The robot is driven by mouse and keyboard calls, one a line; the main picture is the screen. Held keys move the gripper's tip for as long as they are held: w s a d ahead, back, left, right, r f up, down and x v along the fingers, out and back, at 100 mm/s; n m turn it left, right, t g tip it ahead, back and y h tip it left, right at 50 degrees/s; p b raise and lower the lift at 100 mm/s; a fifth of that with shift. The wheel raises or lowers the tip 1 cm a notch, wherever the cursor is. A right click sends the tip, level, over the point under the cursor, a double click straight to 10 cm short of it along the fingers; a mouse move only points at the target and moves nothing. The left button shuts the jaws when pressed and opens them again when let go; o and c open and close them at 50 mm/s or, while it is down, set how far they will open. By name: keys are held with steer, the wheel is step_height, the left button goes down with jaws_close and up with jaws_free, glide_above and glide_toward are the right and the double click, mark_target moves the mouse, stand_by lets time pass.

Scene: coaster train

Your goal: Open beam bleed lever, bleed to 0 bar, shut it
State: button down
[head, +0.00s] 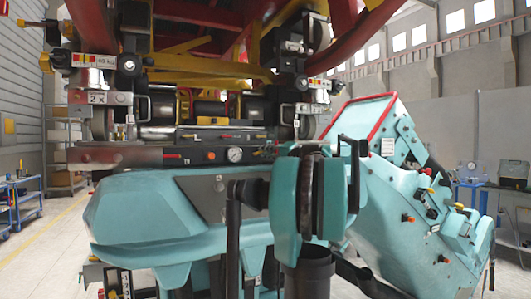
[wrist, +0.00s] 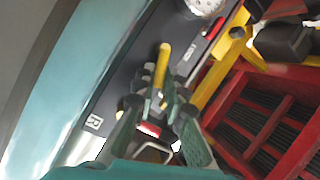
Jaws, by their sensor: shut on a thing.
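A lever with a yellow handle (wrist: 162,62) stands on the dark beam panel in the wrist view. My gripper (wrist: 160,90) is closed around its lower part, and the yellow end sticks out past the fingertips. The fingers hide the lever's pivot. A round white gauge (wrist: 205,4) is cut off at the top of the wrist view. The gauge (head: 235,154) also shows in the head view on the dark beam (head: 205,157), left of my arm. Its reading is too small to tell. In the head view my arm hides the gripper's fingers.
A small red lever (wrist: 214,28) lies beside the gauge. Yellow bars (wrist: 225,70) and a red grille (wrist: 265,125) are close on the right of the wrist view. Red and yellow framework (head: 210,70) hangs above the beam. Blue carts (head: 22,195) stand far left.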

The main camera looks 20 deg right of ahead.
steer(key=c, duration=1.6)
jaws_free()
steer(key=v, duration=1.2)
steer(key=shift+d, duration=0.1)
